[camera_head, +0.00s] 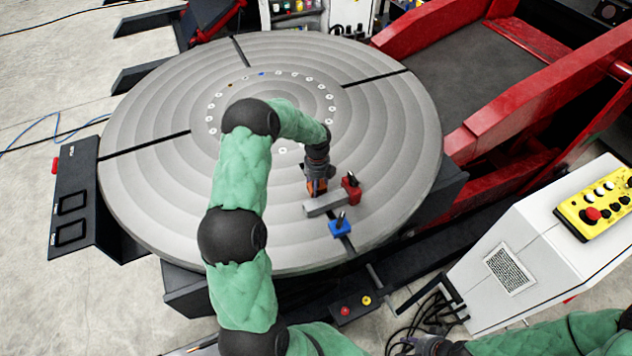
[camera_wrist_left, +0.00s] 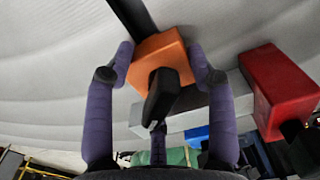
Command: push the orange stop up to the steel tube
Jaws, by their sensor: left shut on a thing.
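The orange stop (camera_wrist_left: 157,48), a block with a black clamp handle, sits on the round slotted table by a dark slot. My left gripper (camera_wrist_left: 161,62) is shut on it, one finger on each side; in the head view the gripper (camera_head: 317,184) hides most of the stop. The steel tube (camera_head: 324,204), a grey bar, lies just beyond the stop, towards the bottom of the head view. It also shows behind the handle in the wrist view (camera_wrist_left: 240,92). Whether stop and tube touch, I cannot tell. My right gripper (camera_head: 432,345) is low at the bottom edge, partly hidden.
A red stop (camera_head: 351,187) stands at the tube's right end, and a blue stop (camera_head: 340,228) stands on its near side. The grey round table (camera_head: 160,190) is otherwise clear. A white control cabinet (camera_head: 545,240) stands at the right, beside red machine arms.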

